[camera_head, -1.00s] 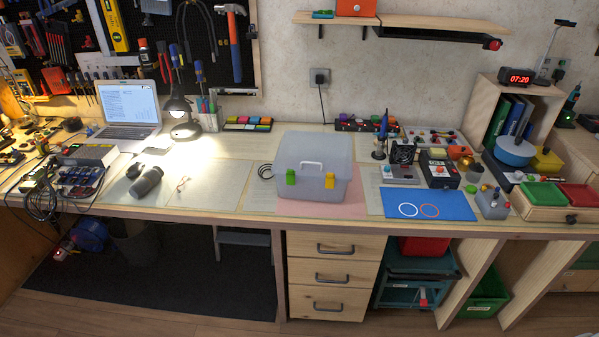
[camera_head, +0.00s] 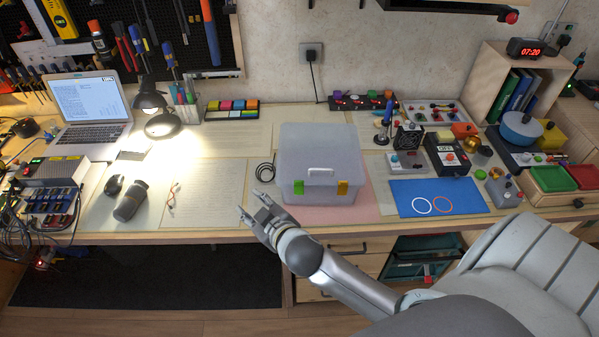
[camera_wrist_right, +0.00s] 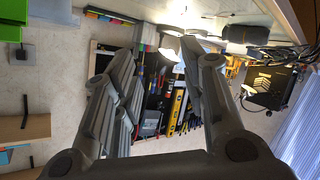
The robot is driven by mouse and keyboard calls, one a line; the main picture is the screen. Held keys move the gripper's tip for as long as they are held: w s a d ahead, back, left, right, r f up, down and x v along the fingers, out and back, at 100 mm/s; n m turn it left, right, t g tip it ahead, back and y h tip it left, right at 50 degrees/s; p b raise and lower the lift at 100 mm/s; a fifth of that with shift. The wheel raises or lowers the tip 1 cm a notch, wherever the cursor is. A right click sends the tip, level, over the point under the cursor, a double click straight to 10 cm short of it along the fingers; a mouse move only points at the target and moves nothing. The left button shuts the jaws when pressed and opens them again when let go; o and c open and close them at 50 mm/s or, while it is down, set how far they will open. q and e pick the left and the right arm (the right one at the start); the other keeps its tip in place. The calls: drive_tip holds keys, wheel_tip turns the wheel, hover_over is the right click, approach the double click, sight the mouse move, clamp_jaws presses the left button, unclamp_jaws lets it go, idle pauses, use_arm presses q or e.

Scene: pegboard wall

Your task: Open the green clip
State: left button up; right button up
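The green clip (camera_head: 298,187) is on the lower left of the front of a translucent grey box (camera_head: 320,158) in the head view. An orange-yellow clip (camera_head: 342,187) is on the front's right side. The box's lid is down, with a white handle on the front. My right gripper (camera_head: 254,205) is in front of the table edge, left of and nearer than the green clip, apart from it. Its fingers are spread and empty. In the right wrist view the open fingers (camera_wrist_right: 165,85) point at the wall tools. My left gripper is not in view.
A black cable coil (camera_head: 265,172) lies left of the box. A blue mat (camera_head: 437,198) and small devices stand to its right. A laptop (camera_head: 92,112), a lamp (camera_head: 160,118) and a dark flashlight (camera_head: 130,201) are at left. The table between flashlight and box is mostly clear.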

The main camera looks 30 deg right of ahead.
drive_tip(key=w+a+r+n+t+y, duration=0.2)
drive_tip(key=w+r, duration=0.1)
drive_tip(key=r, duration=0.2)
drive_tip(key=w+a+r+n+t+y, duration=0.2)
drive_tip(key=w+a+r, duration=0.1)
drive_tip(key=r, duration=0.3)
drive_tip(key=a+r+n+g+y, duration=0.3)
drive_tip(key=a+r+n+y, duration=0.6)
drive_tip(key=n+y, duration=0.1)
drive_tip(key=n+g+h+p, duration=0.2)
drive_tip(key=n+g+h, duration=0.8)
drive_tip(key=g+h, duration=0.4)
approach(299, 182)
drive_tip(key=f+p, duration=0.1)
drive_tip(key=f, duration=0.3)
drive_tip(key=f+p, duration=0.1)
drive_tip(key=f, duration=0.3)
drive_tip(key=shift+w+a+f, duration=0.1)
drive_tip(key=shift+w+f, duration=0.1)
drive_tip(key=shift+f, duration=0.1)
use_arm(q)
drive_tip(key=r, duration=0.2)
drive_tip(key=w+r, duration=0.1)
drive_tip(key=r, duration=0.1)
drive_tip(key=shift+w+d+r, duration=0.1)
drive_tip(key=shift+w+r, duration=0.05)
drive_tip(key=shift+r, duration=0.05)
